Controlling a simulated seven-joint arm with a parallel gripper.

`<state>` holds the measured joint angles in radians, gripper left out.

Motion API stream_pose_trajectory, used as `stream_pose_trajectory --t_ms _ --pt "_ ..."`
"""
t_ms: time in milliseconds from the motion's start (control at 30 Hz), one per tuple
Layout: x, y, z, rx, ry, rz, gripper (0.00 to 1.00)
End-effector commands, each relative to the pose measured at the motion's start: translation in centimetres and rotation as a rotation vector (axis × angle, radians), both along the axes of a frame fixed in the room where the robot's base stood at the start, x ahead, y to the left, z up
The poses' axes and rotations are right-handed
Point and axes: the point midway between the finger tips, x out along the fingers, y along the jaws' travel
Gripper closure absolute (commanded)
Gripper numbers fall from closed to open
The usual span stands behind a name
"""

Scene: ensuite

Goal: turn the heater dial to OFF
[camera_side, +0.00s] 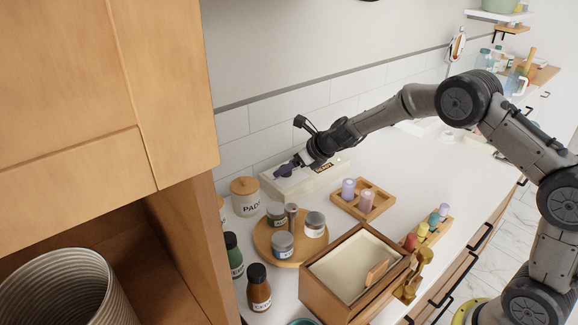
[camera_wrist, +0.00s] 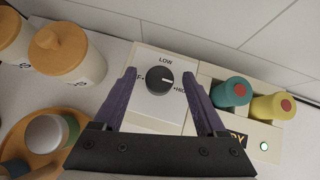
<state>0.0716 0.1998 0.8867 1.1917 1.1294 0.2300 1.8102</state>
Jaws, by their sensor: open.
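The heater (camera_side: 312,181) is a pale box against the tiled wall, and its panel fills the middle of the wrist view (camera_wrist: 150,116). Its dark round dial (camera_wrist: 159,80) has a white pointer line aimed right, towards HIGH. LOW is printed above the dial; the label on the left is partly hidden by a finger, with only an F showing. My gripper (camera_wrist: 161,76) is open, with one purple finger on each side of the dial and visible gaps between. In the side view my gripper (camera_side: 287,169) is over the heater's left end and hides the dial.
Teal (camera_wrist: 231,92) and yellow (camera_wrist: 272,107) cylinders with red ends sit in the heater, right of the dial, near a lit green lamp (camera_wrist: 264,146). A lidded jar (camera_side: 246,196) and a round wooden tray (camera_side: 263,240) with small jars stand close left.

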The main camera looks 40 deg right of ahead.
Motion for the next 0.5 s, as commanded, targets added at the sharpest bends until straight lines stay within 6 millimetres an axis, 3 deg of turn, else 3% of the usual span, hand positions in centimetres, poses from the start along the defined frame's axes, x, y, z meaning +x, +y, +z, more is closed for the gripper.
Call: stream_pose_trajectory --t_ms 133,500 --pt "-0.02 0.01 0.0 0.0 0.0 0.0 0.26" --pt "-0.03 -0.01 0.01 0.0 0.0 0.0 0.93"
